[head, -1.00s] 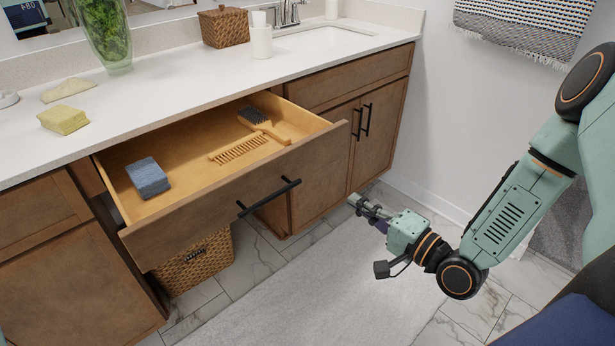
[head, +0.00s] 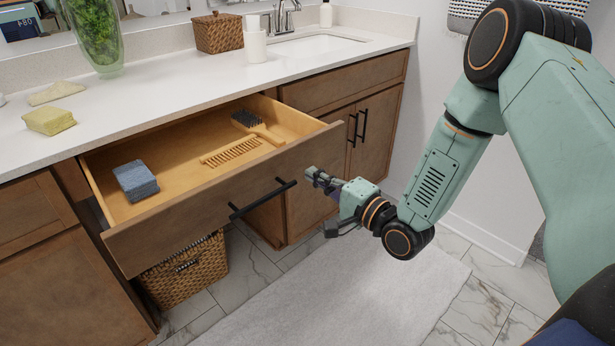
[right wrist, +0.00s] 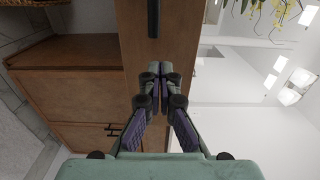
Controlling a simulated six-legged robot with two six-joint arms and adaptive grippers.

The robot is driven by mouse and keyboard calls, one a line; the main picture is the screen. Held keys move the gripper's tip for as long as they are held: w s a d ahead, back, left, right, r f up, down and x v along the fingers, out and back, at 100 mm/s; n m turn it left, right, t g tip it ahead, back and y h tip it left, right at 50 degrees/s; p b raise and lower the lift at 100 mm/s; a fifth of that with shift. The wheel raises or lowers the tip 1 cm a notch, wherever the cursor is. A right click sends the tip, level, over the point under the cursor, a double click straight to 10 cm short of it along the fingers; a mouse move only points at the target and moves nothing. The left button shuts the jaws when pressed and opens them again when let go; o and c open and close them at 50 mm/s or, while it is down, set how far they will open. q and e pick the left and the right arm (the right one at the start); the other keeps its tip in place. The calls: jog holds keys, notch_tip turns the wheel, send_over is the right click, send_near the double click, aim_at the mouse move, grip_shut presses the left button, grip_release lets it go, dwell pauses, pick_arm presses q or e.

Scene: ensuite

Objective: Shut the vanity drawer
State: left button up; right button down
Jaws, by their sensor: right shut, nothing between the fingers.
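The vanity drawer (head: 205,205) is pulled well out of the wooden vanity, with a black bar handle (head: 263,199) on its front. My left gripper is not in view.
The white countertop (head: 190,88) holds a yellow sponge (head: 49,120), a glass vase (head: 95,35), a woven box (head: 219,33) and a white bottle (head: 254,40). A wicker basket (head: 187,274) stands beneath the drawer. A pale rug (head: 330,290) covers clear floor in front.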

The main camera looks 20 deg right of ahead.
aim_at(297, 165)
jog(key=shift+b+x, duration=0.4)
jog(key=shift+x, duration=1.15)
jog(key=shift+w+a, duration=0.1)
jog(key=shift+a, duration=0.05)
